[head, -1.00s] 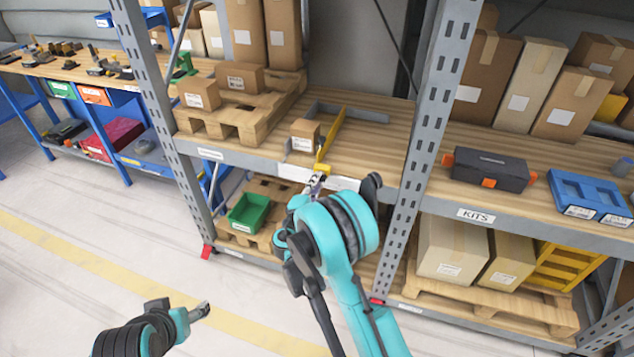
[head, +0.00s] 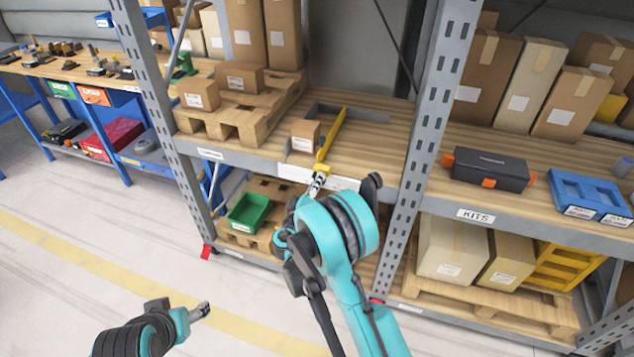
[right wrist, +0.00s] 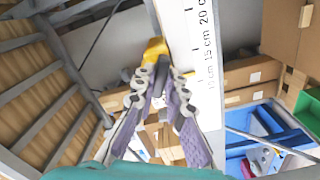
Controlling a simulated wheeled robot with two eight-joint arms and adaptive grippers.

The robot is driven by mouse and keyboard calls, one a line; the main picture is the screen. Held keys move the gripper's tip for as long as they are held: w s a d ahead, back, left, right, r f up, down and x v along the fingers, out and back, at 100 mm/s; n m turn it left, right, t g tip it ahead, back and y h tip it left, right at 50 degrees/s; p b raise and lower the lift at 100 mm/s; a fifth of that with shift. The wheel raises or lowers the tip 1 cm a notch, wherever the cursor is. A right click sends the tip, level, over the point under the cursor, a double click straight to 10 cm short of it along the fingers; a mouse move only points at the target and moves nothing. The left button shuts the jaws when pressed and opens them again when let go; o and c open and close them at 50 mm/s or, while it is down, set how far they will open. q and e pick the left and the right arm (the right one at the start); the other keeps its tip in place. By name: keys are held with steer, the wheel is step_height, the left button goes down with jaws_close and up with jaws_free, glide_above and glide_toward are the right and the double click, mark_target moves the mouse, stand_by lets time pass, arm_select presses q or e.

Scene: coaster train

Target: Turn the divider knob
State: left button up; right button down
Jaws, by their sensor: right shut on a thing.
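The yellow divider (head: 336,130) stands on the middle shelf, beside a small brown box (head: 305,135). Its yellow knob (head: 322,169) sits at the shelf's front edge, and it also shows in the right wrist view (right wrist: 155,48). My right gripper (head: 319,176) is at the knob from the front, its fingers closed in on it; in the right wrist view the fingertips (right wrist: 155,72) meet at the knob and partly hide it. My left gripper (head: 204,310) hangs low over the floor, away from the shelf, too small to read its fingers.
A white scale strip (right wrist: 198,45) with centimetre marks runs along the shelf edge by the knob. A grey rack upright (head: 425,130) stands to the right. A green bin (head: 248,212) sits on the pallet below. Boxes on a pallet (head: 238,120) stand left of the divider.

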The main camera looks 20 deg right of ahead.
steer(key=m, duration=1.1)
stand_by(0.5)
steer(key=c, duration=1.6)
jaws_free()
steer(key=shift+o, duration=0.2)
steer(key=v, duration=0.7)
steer(key=shift+s+a, duration=0.2)
